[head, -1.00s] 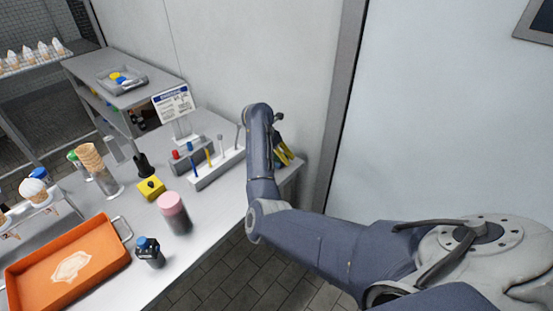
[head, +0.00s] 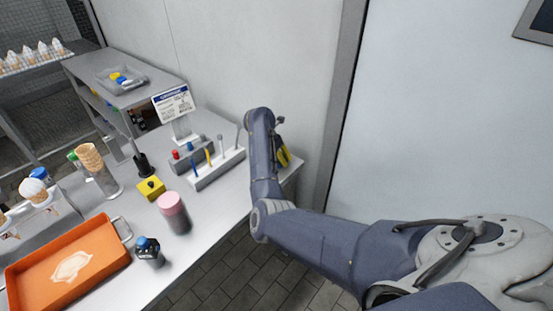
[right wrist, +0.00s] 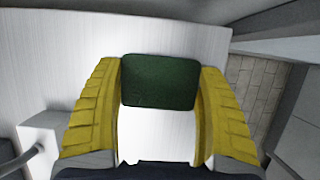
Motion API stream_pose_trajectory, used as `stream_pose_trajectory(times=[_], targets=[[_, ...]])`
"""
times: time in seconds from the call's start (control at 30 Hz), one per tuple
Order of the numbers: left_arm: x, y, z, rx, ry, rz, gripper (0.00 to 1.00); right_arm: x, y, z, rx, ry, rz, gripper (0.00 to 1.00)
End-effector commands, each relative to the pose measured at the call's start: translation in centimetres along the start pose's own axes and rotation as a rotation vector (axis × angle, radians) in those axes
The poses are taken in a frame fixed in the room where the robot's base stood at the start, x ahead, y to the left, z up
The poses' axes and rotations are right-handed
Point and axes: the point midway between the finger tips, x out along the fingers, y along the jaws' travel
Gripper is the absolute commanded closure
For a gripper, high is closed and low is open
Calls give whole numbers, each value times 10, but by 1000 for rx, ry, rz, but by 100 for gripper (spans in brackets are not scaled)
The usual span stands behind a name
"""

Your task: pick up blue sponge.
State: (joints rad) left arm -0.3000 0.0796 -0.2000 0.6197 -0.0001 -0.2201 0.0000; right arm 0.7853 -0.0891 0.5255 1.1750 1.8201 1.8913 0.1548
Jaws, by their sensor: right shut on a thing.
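My right gripper (head: 283,156) is mostly hidden behind my own arm in the head view, at the right end of the counter. In the right wrist view its ribbed yellow fingers (right wrist: 160,75) are shut on a dark green sponge (right wrist: 158,82), a flat rounded block held between them over the pale counter top. The sponge looks green, not blue. It cannot be made out in the head view. A small blue item (head: 121,79) lies in a grey tray on the shelf at the back left; I cannot tell what it is. My left gripper is not in view.
The counter holds a grey rack (head: 217,169), a sign (head: 173,104), a yellow block (head: 151,188), a pink-topped jar (head: 174,213), a dark bottle (head: 149,252) and an orange tray (head: 38,276). A wall stands behind my right arm.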

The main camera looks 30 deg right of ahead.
Motion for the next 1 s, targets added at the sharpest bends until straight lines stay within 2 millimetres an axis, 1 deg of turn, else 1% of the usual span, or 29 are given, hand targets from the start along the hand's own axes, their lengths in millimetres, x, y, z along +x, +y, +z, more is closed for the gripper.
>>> stream_pose_trajectory(times=[0.27,0.47,0.57,0.67,1.0], targets=[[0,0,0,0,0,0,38,-2,0,1,0,0,1,35],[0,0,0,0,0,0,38,-13,1,6,1,-1,2,35],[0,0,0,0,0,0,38,-25,1,10,2,-1,3,35],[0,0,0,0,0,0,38,-42,2,17,2,-2,4,35],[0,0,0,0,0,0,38,-115,2,47,3,0,5,35]])
